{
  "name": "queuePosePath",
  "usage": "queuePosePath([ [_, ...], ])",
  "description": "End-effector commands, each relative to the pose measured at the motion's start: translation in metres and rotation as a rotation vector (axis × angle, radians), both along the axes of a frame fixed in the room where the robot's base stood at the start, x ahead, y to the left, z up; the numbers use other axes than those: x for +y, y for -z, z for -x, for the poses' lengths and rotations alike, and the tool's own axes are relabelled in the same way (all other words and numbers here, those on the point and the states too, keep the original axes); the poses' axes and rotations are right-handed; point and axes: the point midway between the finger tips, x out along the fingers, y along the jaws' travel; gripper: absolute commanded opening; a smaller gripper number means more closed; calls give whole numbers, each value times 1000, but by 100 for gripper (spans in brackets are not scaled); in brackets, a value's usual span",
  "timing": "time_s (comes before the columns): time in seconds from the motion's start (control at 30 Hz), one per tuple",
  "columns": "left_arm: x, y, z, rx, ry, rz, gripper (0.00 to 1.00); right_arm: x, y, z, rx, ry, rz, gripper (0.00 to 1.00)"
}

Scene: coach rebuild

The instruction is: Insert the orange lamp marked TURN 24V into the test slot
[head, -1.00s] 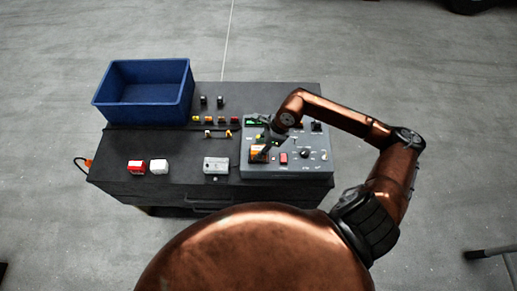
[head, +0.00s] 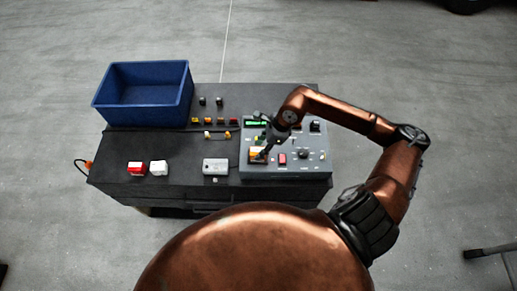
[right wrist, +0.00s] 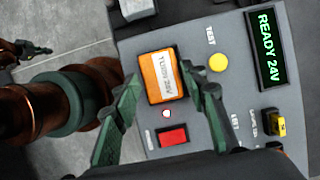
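The orange lamp (right wrist: 160,85), with a white label reading TURN 24V, sits at the test panel (head: 303,170). It also shows in the head view (head: 254,157), partly covered by my gripper. My right gripper (right wrist: 163,72) has its two green fingers on opposite sides of the lamp, their tips at or very near its edges; it seems shut on it. The slot under the lamp is hidden, so the seating depth cannot be seen. The panel display (right wrist: 267,50) reads READY 24V. A small dark gripper, seemingly my left one (right wrist: 38,49), shows at the right wrist view's left edge.
A yellow TEST button (right wrist: 218,62) and a red rocker (right wrist: 173,136) lie close to the lamp. A grey box (head: 215,165), a red block (head: 136,168) and a white block (head: 158,167) stand left of the panel. A blue bin (head: 143,117) stands at the back left.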

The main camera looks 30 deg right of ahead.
Motion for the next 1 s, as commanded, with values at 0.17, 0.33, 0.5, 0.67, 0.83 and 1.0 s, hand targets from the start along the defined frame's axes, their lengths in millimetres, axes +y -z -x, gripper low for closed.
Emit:
queuePosePath([
  [0.17, 0, -8, -1, -1, 0, 0, 0, -6, -15, 2, -1, 1, 2, 40],
  [0.33, 0, -13, -1, -2, 0, 0, 0, -10, -27, 5, -2, 1, 1, 40],
  [0.5, 0, -19, -2, -3, 0, 0, 0, -14, -38, 8, 0, 0, 1, 40],
  [0.67, 0, -24, -2, -3, 0, 0, 0, -18, -49, 11, -1, 1, 2, 40],
  [0.83, 0, -30, -3, -4, 0, 0, 0, -22, -62, 13, 0, 0, 1, 40],
  [1.0, 0, -35, -3, -5, 0, 0, 0, -26, -73, 16, 0, 0, 1, 40],
])
